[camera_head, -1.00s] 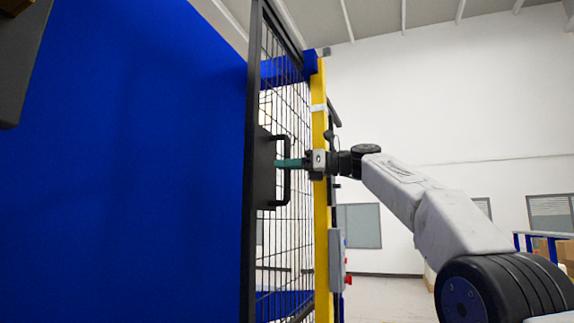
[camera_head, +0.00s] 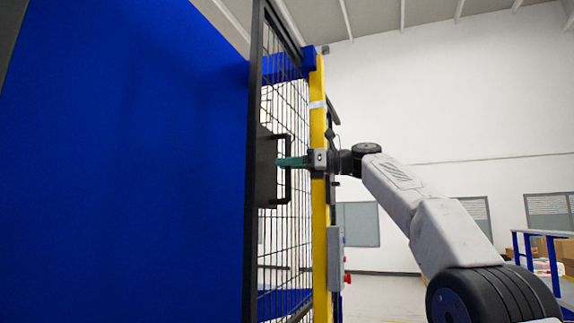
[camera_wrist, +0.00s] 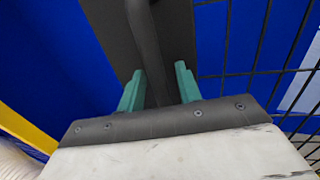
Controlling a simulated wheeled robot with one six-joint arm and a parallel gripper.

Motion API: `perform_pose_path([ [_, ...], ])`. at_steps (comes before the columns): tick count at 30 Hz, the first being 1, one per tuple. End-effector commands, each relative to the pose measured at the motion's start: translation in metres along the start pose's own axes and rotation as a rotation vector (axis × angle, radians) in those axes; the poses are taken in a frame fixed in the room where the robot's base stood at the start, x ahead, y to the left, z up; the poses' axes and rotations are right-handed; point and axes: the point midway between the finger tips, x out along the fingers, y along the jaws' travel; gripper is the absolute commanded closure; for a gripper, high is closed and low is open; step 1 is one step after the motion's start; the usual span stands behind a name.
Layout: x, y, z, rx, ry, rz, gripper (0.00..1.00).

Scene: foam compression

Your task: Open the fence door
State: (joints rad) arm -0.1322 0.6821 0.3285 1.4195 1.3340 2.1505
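The fence door (camera_head: 252,235) is a black-framed mesh panel, seen at a steep angle left of a yellow post (camera_head: 319,240). A black plate on its edge carries a black bar handle (camera_head: 288,185). My gripper (camera_head: 281,162) reaches in from the right, its green fingers at the handle. In the wrist view, the handle bar (camera_wrist: 147,40) passes between the two fingers of my gripper (camera_wrist: 158,82). The fingers stand apart on either side of the bar, with a visible gap at the right finger. I cannot tell whether the left finger touches it.
A large blue panel (camera_head: 120,170) fills the left side. A grey box with red buttons (camera_head: 336,262) is mounted by the yellow post. A blue-framed bench (camera_head: 540,236) with boxes stands at the far right. Open floor shows right of the post.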

Motion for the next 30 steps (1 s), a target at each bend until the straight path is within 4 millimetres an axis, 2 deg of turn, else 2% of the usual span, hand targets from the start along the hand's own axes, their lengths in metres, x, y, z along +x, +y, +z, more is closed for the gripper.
perform_pose_path([
  [4,-0.003,0.000,0.000,0.000,0.000,0.000,0.66],
  [8,-0.015,0.000,0.001,0.000,0.000,-0.002,0.66],
  [15,-0.054,0.000,0.001,0.000,0.001,-0.002,0.66],
  [19,-0.070,0.000,0.000,0.001,0.000,-0.001,0.66],
  [30,-0.077,0.000,0.000,0.000,0.000,0.002,0.66],
])
